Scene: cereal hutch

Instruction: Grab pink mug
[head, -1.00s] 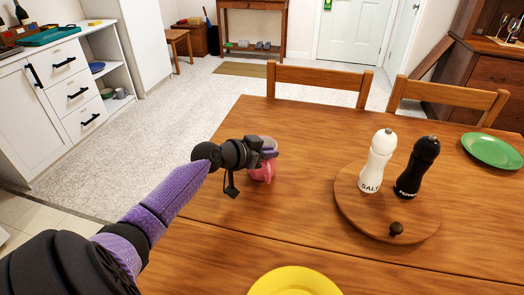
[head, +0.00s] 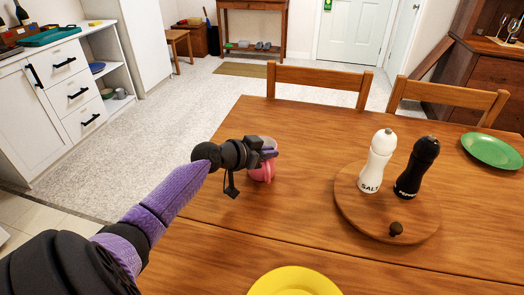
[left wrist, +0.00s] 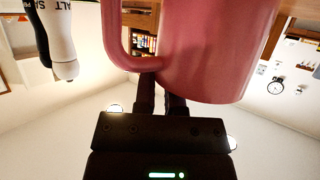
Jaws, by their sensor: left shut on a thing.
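The pink mug (head: 265,172) is on the wooden table (head: 215,207) near its left side, partly hidden behind my left gripper (head: 270,154). In the left wrist view the mug (left wrist: 215,55) fills the top middle, with its handle to the left. That view appears upside down. My left gripper (left wrist: 160,97) is shut on the mug, its dark fingers running up to the mug's wall. Whether the mug is touching the table is hard to tell. My right gripper is not in view.
A round wooden board (head: 375,222) to the right holds a white salt mill (head: 378,160) and a black pepper mill (head: 417,168). A yellow plate (head: 294,281) is at the front, a green plate (head: 492,150) at the far right. Two chairs stand behind the table.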

